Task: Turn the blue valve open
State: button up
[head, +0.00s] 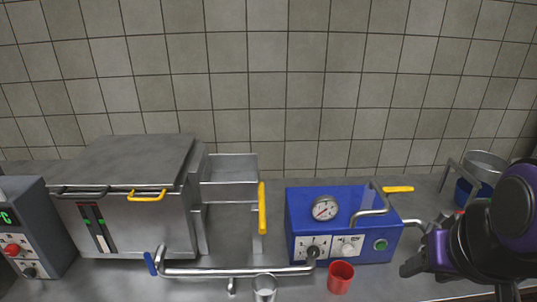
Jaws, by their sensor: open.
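The blue valve handle (150,263) is small and tilted slightly from upright. It sits at the left end of a horizontal steel pipe (235,270), low in the head view, in front of the large steel appliance. My gripper (414,252) is at the far right, beside the blue machine, far from the blue handle. It is open, and I see nothing held in it. Its fingers are dark and partly hard to make out.
A blue machine (300,215) with a gauge stands between my gripper and the valve. A red cup (340,278) and a metal cup (264,288) stand in front. A grey control box (40,215) is at left.

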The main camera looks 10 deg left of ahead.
aim_at(153, 268)
jog(key=k+j+u, duration=0.2)
jog(key=j+u, duration=0.25)
jog(key=j, duration=0.15)
jog(key=u, duration=1.1)
jog(key=l+u, duration=0.2)
jog(key=k+j+z, duration=0.15)
jog(key=z, duration=0.3)
jog(key=i+j+u, duration=0.2)
jog(key=l+u, duration=0.25)
jog(key=l, duration=0.15)
jog(key=k, duration=0.05)
